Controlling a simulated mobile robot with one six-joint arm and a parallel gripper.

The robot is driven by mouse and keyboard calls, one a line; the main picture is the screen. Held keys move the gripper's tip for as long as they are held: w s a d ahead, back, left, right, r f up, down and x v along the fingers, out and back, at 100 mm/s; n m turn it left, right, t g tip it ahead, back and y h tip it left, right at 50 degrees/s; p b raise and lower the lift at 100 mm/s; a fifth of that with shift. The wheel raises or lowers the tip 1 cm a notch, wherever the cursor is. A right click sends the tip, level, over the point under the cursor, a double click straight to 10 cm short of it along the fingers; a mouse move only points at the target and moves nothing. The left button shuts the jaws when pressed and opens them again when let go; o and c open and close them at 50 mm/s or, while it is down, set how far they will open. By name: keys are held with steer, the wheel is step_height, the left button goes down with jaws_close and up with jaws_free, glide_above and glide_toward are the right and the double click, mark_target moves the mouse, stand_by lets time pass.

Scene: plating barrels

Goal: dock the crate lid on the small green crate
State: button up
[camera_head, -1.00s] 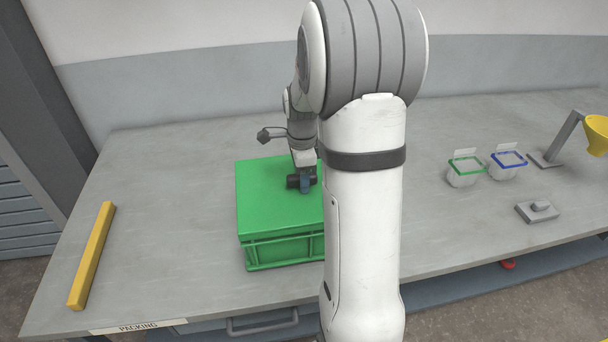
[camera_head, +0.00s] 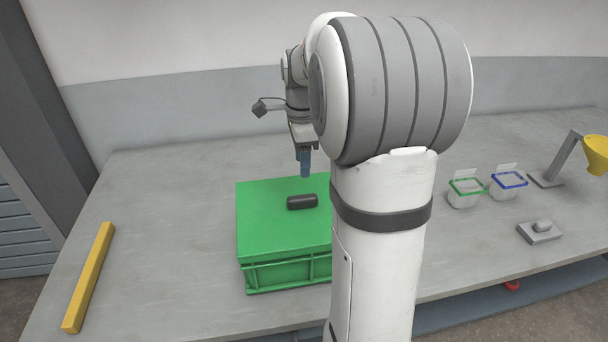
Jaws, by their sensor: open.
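The small green crate (camera_head: 285,273) stands on the table, its ribbed front wall facing me. The green crate lid (camera_head: 262,222) lies flat on top of it and looks level and lined up with the walls. The lid's dark handle (camera_head: 302,202) sticks up near its middle. My gripper (camera_head: 305,172) is above and just behind the handle, apart from it, pointing down, open and empty. My arm hides the right edge of the crate and lid.
A yellow bar (camera_head: 88,277) lies at the left of the table. At the right are two clear tubs with a green rim (camera_head: 467,187) and a blue rim (camera_head: 508,180), a grey block (camera_head: 540,232) and a yellow funnel (camera_head: 596,152) on a stand.

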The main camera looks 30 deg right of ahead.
steer(key=s+a+f+n+t, duration=0.1)
steer(key=s+a+n, duration=0.5)
steer(key=s+n, duration=0.3)
steer(key=s+a+f+n+t, duration=0.1)
steer(key=s+a+n+t, duration=0.1)
steer(key=s+a+n, duration=0.5)
steer(key=s+n, duration=0.3)
steer(key=n, duration=0.2)
steer(key=shift+s+a+f, duration=0.2)
steer(key=shift+a, duration=0.05)
steer(key=shift+c, duration=0.4)
steer(key=shift+c, duration=0.7)
steer(key=shift+w+d, duration=0.1)
